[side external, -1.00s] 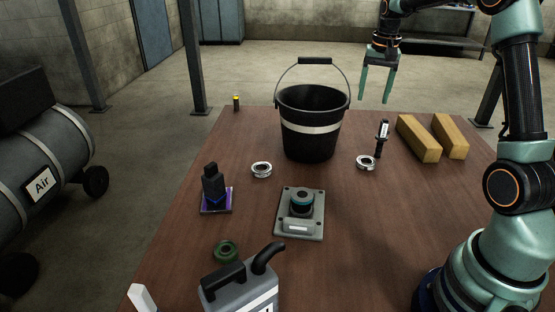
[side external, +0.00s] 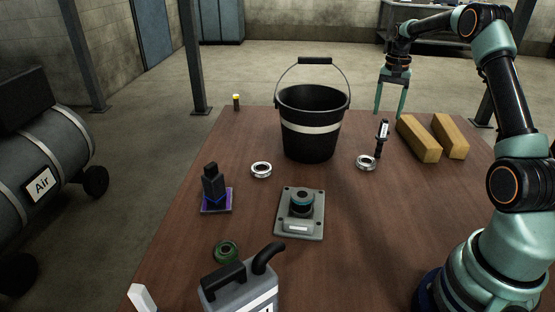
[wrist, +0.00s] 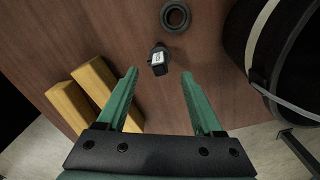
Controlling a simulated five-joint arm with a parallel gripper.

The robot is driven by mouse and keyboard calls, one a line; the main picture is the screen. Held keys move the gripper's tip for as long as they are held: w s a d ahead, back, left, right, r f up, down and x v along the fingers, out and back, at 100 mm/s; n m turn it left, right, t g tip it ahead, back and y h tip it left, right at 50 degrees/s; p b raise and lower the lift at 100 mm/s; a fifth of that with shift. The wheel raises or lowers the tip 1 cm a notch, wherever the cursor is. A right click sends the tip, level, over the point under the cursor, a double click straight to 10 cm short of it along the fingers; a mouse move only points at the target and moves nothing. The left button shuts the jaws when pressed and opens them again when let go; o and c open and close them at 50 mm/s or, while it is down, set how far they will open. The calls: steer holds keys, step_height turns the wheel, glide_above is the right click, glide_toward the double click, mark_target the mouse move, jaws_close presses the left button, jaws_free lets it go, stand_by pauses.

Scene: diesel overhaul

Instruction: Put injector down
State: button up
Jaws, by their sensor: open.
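The injector (side external: 381,140), a slim dark part with a white label, stands on the table to the right of the bucket, close to a silver ring (side external: 366,162). In the wrist view the injector (wrist: 159,62) shows just beyond and between my fingertips. My gripper (side external: 388,113) is open and empty, with its two green fingers pointing down behind the injector at the far side of the table. The wrist view shows the open fingers (wrist: 160,75) spread apart with nothing between them.
A black bucket (side external: 309,145) with a raised handle stands left of the injector. Two wooden blocks (side external: 418,140) (side external: 450,137) lie to its right. A grey plate (side external: 299,228), a purple-based part (side external: 215,206), a silver ring (side external: 261,170) and a jerrycan (side external: 240,292) are nearer.

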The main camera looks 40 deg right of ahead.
mark_target(382, 137)
step_height(382, 137, down, 12)
steer(key=shift+r, duration=0.25)
stand_by(0.4)
jaws_close()
